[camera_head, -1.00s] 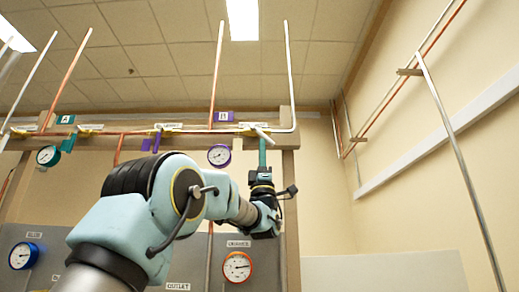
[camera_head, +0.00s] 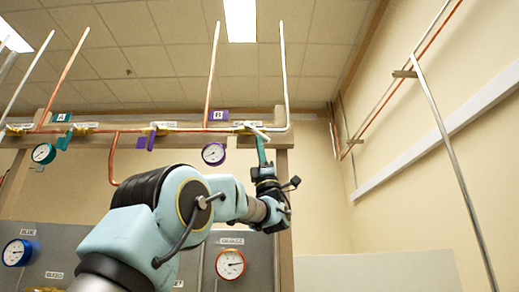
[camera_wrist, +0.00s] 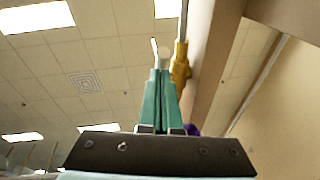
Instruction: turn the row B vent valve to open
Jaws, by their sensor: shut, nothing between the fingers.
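A valve with a yellow body (camera_wrist: 180,65) and a pale lever (camera_head: 257,131) sits at the right end of the horizontal pipe, right of the purple B sign (camera_head: 218,115). Its small label is too blurred to read. The lever slants down to the right in the head view. My gripper (camera_head: 261,140) points up just below the lever, its teal fingers shut and empty. In the wrist view the fingertips (camera_wrist: 159,72) are close to the lever's pale end (camera_wrist: 154,48), left of the yellow body. I cannot tell whether they touch it.
A purple gauge (camera_head: 214,154) hangs left of my gripper. A purple-handled valve (camera_head: 147,140) and the teal A sign (camera_head: 63,117) are farther left. A wooden post (camera_head: 285,190) stands just right of my gripper. Open space lies right of it, before the wall.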

